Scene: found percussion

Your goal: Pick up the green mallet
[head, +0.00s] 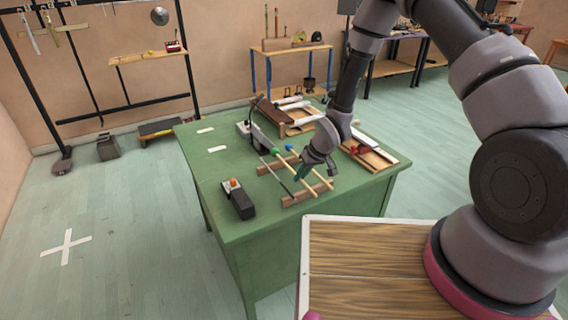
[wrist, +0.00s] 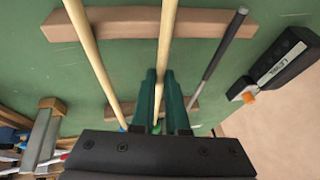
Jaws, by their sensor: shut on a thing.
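The green mallet, with a pale wooden stick and a green head (head: 275,151), is over two brown wooden rests (head: 307,194) on the green table. My gripper (head: 300,174) is over the rests, its dark green fingers shut on this mallet's stick. In the wrist view the stick (wrist: 167,38) runs between the fingers (wrist: 160,100); the head is mostly hidden behind them. I cannot tell whether the stick still touches the rests.
A blue-headed mallet (head: 289,147) lies on one side of the held stick, a grey metal rod (wrist: 224,45) on the other. A black box with an orange part (head: 238,200) stands near the left table edge. Wooden frames and red items (head: 358,150) are to the right.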

